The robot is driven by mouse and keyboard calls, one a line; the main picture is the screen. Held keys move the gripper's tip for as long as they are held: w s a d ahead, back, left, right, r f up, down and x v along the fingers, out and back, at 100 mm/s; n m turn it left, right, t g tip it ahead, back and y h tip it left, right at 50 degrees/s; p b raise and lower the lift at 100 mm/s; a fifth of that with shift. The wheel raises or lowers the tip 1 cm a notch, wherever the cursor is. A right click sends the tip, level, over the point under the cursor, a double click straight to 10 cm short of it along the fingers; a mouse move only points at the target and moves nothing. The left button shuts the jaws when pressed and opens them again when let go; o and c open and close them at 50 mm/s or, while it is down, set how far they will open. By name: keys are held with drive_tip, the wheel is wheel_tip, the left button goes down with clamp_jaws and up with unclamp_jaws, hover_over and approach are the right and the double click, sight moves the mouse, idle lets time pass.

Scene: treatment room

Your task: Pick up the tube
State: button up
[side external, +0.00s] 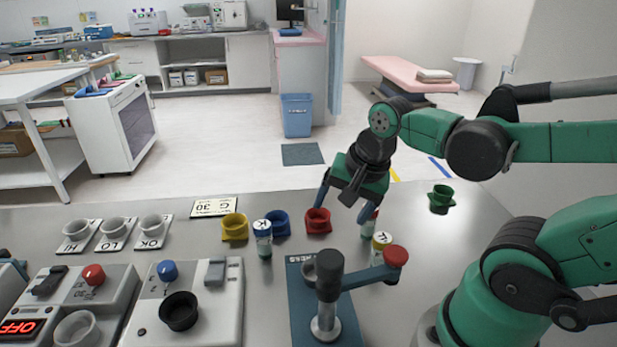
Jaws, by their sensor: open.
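Several small capped tubes stand on the metal table. A tube with a yellow cap (381,246) stands to the right, partly behind the red-knobbed lever. Another tube with a red and white body (375,222) is partly hidden by my right finger; I cannot tell whether they touch. My gripper (342,212) is open and empty, pointing down above the table, between the red cup and that partly hidden tube.
Yellow (235,228), blue (278,224), red (318,221) and green (440,198) cups stand on the table. A blue-based lever press (345,319) is in front. Two control boxes and white cups labelled HI, LO, OK are at left.

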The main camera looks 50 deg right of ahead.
sight(382, 240)
drive_tip(key=s+d+m+g, duration=0.1)
drive_tip(key=m, duration=0.4)
drive_tip(key=s+d+f+m+g, duration=0.1)
drive_tip(key=m, duration=0.4)
drive_tip(key=s+d+m+g, duration=0.1)
drive_tip(key=s+m, duration=0.1)
drive_tip(key=m, duration=0.3)
drive_tip(key=shift+s+d+f, duration=0.1)
drive_tip(key=shift+d+f, duration=0.15)
drive_tip(key=shift+f, duration=0.05)
drive_tip(key=m, duration=0.1)
drive_tip(key=s+m, duration=0.1)
drive_tip(key=m, duration=0.1)
drive_tip(key=m+g, duration=0.1)
drive_tip(key=shift+s+d+f+y, duration=0.15)
drive_tip(key=shift+d+y, duration=0.15)
drive_tip(key=shift+y, duration=0.1)
drive_tip(key=shift+m, duration=0.3)
drive_tip(key=shift+f, duration=2.8)
clamp_jaws()
